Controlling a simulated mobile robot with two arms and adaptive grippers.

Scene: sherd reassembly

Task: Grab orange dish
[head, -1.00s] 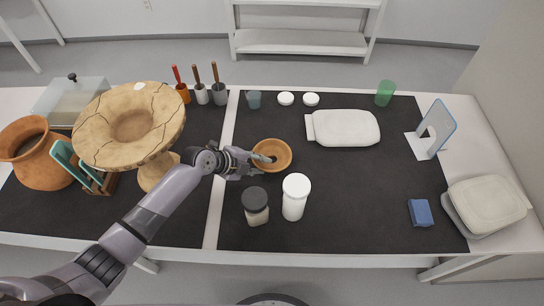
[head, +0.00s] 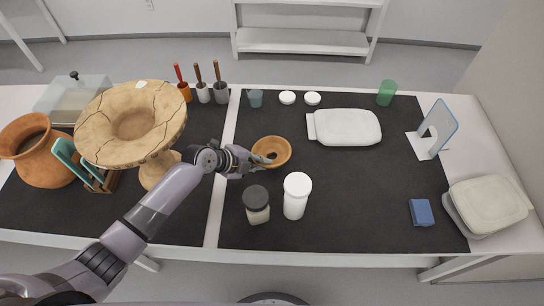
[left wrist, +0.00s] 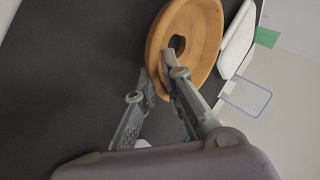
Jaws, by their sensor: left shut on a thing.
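The orange dish (head: 276,145) is a small round bowl on the dark mat in the middle of the table. My left gripper (head: 262,161) is at its near-left rim and is shut on it, with one finger inside the bowl and the other outside. In the left wrist view the dish (left wrist: 203,30) is at the top, and the fingers of the gripper (left wrist: 160,72) pinch its rim. I cannot tell whether the dish is lifted off the mat. My right gripper is not in view.
A dark-lidded jar (head: 256,204) and a white jar (head: 296,196) stand close in front of the dish. A white tray (head: 345,127) lies to the right, and two small white lids (head: 288,97) are behind. A cracked clay stand (head: 157,170) is left of my arm.

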